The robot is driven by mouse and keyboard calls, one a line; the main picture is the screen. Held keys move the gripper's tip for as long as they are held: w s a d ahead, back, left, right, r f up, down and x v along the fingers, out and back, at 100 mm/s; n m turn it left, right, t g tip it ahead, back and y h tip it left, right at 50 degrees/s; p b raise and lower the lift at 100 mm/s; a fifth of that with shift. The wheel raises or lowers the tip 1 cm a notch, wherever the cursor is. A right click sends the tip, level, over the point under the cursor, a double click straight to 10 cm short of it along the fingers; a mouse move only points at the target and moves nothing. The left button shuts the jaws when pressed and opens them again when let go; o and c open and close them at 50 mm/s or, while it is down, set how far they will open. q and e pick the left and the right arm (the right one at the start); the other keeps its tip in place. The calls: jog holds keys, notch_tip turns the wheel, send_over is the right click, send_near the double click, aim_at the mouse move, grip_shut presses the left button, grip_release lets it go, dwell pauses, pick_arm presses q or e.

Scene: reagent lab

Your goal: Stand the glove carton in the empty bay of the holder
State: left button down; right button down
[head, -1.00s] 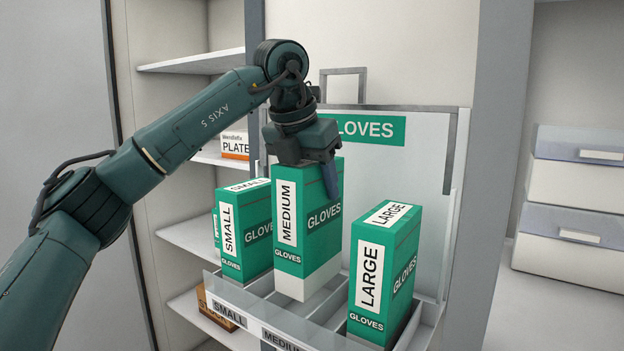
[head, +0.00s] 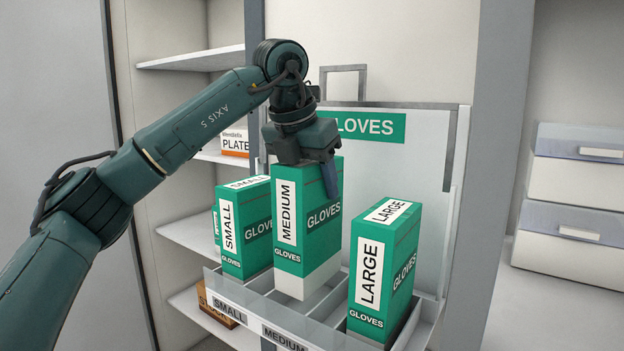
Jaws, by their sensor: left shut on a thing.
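The green MEDIUM glove carton (head: 307,232) is upright in my left gripper (head: 308,162), which is shut on its top. The carton is over the middle bay of the holder (head: 268,310), between the SMALL carton (head: 243,229) on the left and the LARGE carton (head: 385,268) on the right. Its white lower end is near the level of the holder's front wall; I cannot tell whether it touches the bay floor. The front labels SMALL (head: 230,306) and MEDIUM (head: 284,339) show on the holder. My right gripper is not in view.
The holder's back panel with a GLOVES sign (head: 368,126) rises behind the cartons. Shelves (head: 190,60) with a PLATE box (head: 235,142) are at the left. A grey post (head: 497,150) and stacked drawer boxes (head: 570,180) are at the right.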

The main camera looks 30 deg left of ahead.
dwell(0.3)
pick_arm(q)
jog(key=shift+f+b, duration=0.75)
jog(key=shift+f, duration=0.1)
jog(key=shift+f+b, duration=0.3)
jog(key=shift+f, duration=0.15)
jog(key=shift+f+b, duration=0.95)
jog(key=shift+f, duration=0.4)
jog(key=shift+c, duration=2.2)
grip_release()
jog(key=shift+f, duration=0.15)
